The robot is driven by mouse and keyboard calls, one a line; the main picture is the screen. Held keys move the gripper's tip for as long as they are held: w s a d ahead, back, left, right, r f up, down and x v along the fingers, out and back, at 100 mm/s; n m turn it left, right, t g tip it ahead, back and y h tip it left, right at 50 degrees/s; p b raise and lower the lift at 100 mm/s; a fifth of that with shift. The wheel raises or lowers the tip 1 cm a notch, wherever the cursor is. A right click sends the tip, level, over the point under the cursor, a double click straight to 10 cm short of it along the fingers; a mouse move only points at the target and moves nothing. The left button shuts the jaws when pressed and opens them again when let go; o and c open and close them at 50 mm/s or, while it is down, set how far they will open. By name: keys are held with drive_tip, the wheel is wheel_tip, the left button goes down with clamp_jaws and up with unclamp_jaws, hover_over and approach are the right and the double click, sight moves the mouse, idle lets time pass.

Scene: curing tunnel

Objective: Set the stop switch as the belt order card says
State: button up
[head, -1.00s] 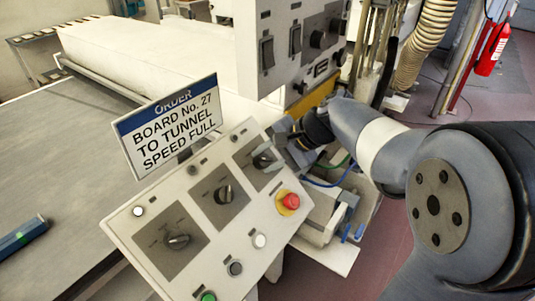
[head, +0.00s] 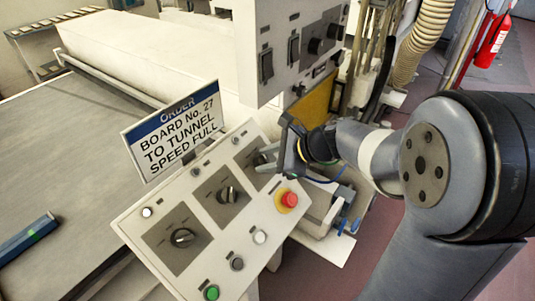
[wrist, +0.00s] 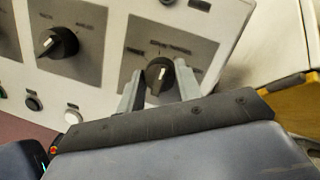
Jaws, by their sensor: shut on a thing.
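The order card (head: 176,130) stands behind the sloping control panel (head: 140,238) and reads "ORDER BOARD No. 27 TO TUNNEL SPEED FULL". The panel carries three black rotary switches: a near one (head: 182,237), a middle one (head: 227,195) and a far one, seen between my fingers in the wrist view (wrist: 159,73). Their labels are too small to read, so I cannot tell which is the stop switch. My gripper (head: 265,163) is shut on the far switch; in the wrist view (wrist: 158,84) a finger lies on either side of its knob.
A red mushroom button (head: 289,199) sits close beside my gripper, with a white button (head: 260,237), a dark one (head: 236,263) and a green one (head: 211,292) along the panel's front. An upright switch cabinet (head: 290,55) stands behind. A blue board (head: 27,240) lies on the belt at left.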

drive_tip(key=shift+m+t+p, duration=0.4)
drive_tip(key=shift+m+p, duration=0.4)
drive_tip(key=shift+m, duration=1.4)
drive_tip(key=o, duration=1)
drive_tip(key=shift+c, duration=0.2)
drive_tip(key=v, duration=1)
drive_tip(key=shift+s+d+r, duration=0.15)
drive_tip(key=shift+s+d, duration=0.1)
drive_tip(key=shift+d, duration=0.05)
